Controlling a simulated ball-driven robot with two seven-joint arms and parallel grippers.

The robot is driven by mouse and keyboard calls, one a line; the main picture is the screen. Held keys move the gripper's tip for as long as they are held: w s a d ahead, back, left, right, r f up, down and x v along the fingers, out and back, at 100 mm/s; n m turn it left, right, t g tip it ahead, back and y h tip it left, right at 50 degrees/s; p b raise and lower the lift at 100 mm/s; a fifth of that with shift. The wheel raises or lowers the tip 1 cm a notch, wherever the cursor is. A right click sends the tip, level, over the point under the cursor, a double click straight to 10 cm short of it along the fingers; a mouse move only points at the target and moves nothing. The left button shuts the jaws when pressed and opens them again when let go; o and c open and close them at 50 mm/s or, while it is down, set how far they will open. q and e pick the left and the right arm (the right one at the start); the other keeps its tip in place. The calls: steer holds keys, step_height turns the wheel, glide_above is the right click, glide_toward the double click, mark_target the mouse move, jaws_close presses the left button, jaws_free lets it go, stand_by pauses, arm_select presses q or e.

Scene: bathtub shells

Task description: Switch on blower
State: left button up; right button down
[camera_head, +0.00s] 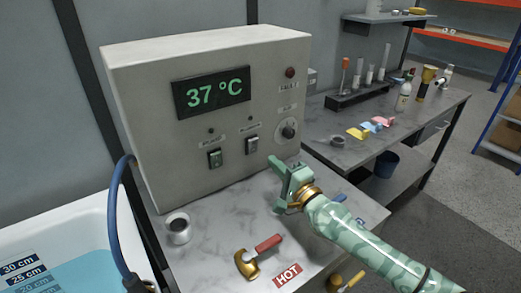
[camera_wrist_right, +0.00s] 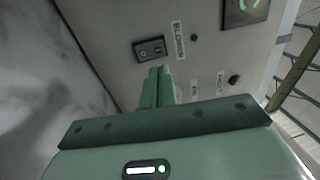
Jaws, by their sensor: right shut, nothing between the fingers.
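The grey control box (camera_head: 220,105) shows a green 37 °C display (camera_head: 212,95). Its front has two rocker switches, the left switch (camera_head: 215,158) and the right switch (camera_head: 252,143), each with a small dark lamp above. The right wrist view shows one dark switch (camera_wrist_right: 150,48) beside a label reading BLOWER (camera_wrist_right: 180,40); it appears to be the right one. My right gripper (camera_head: 276,162) is shut and empty, below and right of that switch, near the knob. Its closed fingers also show in the wrist view (camera_wrist_right: 158,85), apart from the switch. My left gripper is not in view.
A round knob (camera_head: 290,128) and a red lamp (camera_head: 290,72) are on the panel's right. A blue hose (camera_head: 115,215) hangs over the bathtub (camera_head: 60,232).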

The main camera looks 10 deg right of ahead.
mark_target(254, 142)
steer(key=b+x, duration=0.1)
steer(key=x, duration=0.5)
steer(key=shift+w+a+f, duration=0.1)
steer(key=shift+w+a, duration=0.05)
steer(key=shift+w, duration=0.4)
